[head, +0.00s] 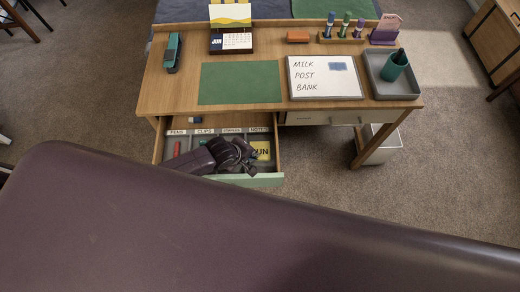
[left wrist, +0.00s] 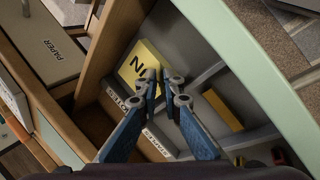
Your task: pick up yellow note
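The yellow note (head: 262,150) lies in the right-hand compartment of the open drawer, the one labelled NOTES. Dark lettering shows on it. In the left wrist view the yellow note (left wrist: 137,62) lies at the upper middle, and the fingertips overlap its lower right edge. My left gripper (head: 252,166) is over the drawer, just left of and partly in front of the note. In the left wrist view my left gripper (left wrist: 159,76) has its blue fingers close together with a narrow gap. Whether they touch the note is unclear. My right gripper is not in view.
The drawer front (head: 262,181) and dividers (left wrist: 208,76) stand around the note. A yellow-orange block (left wrist: 222,110) lies in the neighbouring compartment. A red item (head: 177,148) is in the left compartment. Above, the desk holds a green blotter (head: 240,83), a whiteboard (head: 325,85) and a grey tray (head: 410,90).

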